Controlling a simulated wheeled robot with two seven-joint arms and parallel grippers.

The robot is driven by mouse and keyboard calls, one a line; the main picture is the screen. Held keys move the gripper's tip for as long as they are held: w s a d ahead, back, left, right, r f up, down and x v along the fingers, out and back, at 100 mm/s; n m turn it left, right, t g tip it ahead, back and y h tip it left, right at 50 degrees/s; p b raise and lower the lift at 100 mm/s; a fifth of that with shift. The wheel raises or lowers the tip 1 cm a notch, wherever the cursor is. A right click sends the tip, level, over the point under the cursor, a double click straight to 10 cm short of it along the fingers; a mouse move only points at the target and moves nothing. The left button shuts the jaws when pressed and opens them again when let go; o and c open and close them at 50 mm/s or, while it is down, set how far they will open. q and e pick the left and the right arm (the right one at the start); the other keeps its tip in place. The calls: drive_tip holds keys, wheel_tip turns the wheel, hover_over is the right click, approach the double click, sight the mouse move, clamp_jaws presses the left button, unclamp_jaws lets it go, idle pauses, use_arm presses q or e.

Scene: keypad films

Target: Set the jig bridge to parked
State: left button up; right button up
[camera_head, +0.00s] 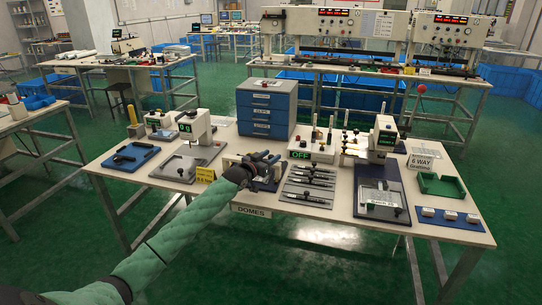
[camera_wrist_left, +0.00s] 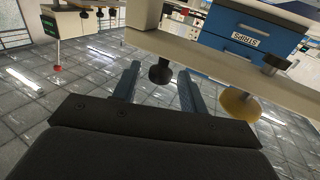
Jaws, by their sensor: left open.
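My left gripper (camera_head: 266,158) is at the front middle of the table, open. In the left wrist view its two blue fingers (camera_wrist_left: 158,84) are apart, with a black knob (camera_wrist_left: 160,72) showing between them; I cannot tell whether they touch it. A flat jig (camera_head: 381,200) on the right of the table has a pale labelled crossbar (camera_head: 383,204) and a dark knob at its right end. Another plate fixture (camera_head: 179,168) with a dark knob stands left of my gripper. I cannot tell which part is the jig bridge. My gripper hides what lies behind it. My right gripper is not in view.
A blue drawer cabinet (camera_head: 265,108) stands at the back. A switch box (camera_head: 312,148) reading OFF is right of my gripper. Several pens lie on a grey rack (camera_head: 308,184). A green tray (camera_head: 440,186) and a blue mat (camera_head: 448,222) are at the right.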

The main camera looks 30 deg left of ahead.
use_arm(q)
drive_tip(key=shift+w+d+f, duration=0.1)
drive_tip(key=shift+w, duration=0.35)
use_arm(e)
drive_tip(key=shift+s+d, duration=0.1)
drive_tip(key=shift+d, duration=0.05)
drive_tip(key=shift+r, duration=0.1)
